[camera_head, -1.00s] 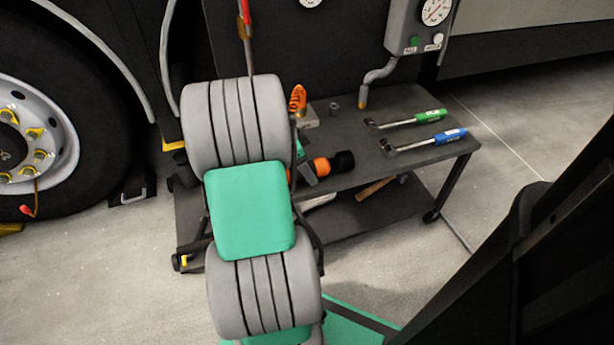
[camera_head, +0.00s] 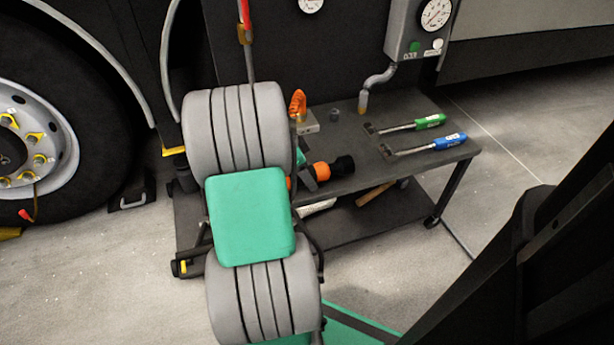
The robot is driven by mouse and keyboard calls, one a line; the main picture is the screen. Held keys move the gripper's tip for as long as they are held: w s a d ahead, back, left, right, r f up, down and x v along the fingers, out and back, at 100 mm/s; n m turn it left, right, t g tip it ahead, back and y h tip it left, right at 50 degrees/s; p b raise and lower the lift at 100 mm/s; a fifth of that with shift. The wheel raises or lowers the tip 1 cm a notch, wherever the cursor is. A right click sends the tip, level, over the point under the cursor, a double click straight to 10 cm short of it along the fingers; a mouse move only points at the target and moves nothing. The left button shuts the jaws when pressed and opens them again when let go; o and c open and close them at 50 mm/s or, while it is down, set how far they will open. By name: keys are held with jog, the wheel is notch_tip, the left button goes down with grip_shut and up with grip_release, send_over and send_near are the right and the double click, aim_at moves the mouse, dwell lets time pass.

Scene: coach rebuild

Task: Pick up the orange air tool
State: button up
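An orange and black air tool (camera_head: 321,170) lies on the dark top of the cart (camera_head: 400,165). Its black end points right. Its left part is hidden behind my grey and green arm, which crosses the view in front of the cart. Small teal and dark grey pieces show at the arm's right edge beside the tool; I cannot tell whether they belong to the tool or to my arm. My gripper's fingers are hidden behind the arm, so contact with the tool cannot be seen.
A green-handled tool (camera_head: 428,122) and a blue-handled tool (camera_head: 448,141) lie to the right on the cart. An orange coiled piece (camera_head: 298,104) stands behind, near a small dark cylinder (camera_head: 334,115). A hammer handle (camera_head: 374,194) shows on the lower shelf. A gauge box (camera_head: 417,32) overhangs the back.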

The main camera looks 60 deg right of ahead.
grip_shut()
jog(key=shift+r, duration=0.15)
dwell(0.6)
